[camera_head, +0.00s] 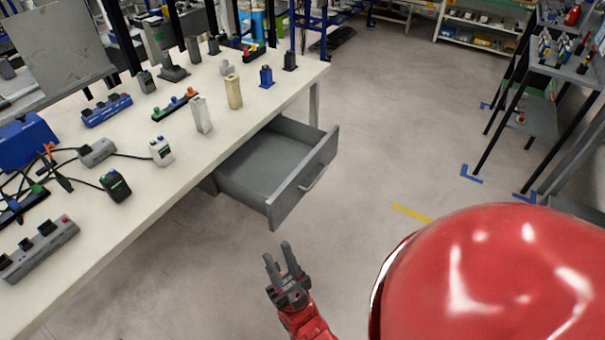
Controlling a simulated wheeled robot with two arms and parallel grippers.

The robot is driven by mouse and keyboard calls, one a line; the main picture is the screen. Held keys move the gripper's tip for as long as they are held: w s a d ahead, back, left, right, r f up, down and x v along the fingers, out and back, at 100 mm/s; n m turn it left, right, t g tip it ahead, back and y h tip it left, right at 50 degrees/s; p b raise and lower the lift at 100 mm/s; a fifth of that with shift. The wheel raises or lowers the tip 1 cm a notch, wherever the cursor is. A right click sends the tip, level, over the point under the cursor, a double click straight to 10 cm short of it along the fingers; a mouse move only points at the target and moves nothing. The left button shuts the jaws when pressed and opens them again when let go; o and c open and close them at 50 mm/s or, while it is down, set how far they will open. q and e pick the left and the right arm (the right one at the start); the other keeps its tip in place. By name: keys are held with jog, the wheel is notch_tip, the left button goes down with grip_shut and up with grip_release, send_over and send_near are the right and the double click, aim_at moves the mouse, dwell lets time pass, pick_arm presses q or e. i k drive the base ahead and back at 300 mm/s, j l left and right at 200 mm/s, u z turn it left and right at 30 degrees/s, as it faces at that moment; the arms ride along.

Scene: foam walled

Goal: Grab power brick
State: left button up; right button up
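Several small upright blocks that could be power bricks stand on the white workbench (135,225); I cannot tell which one is meant. They include a black block with a green top (115,186), a white-and-dark block (161,151), a light grey block (201,115), a tan block (234,92), a blue block (266,77) and a black block (290,61).
A grey drawer (257,165) is pulled out from the bench and looks empty. Power strips (41,248) and tangled cables lie on the bench's left part. A shelf rack (535,110) stands at the right. The floor between is clear.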

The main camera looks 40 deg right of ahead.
aim_at(92, 156)
jog(key=i+l+u, duration=0.25)
jog(key=i, duration=0.2)
jog(key=i+l+u, duration=0.3)
jog(key=i+l, duration=0.15)
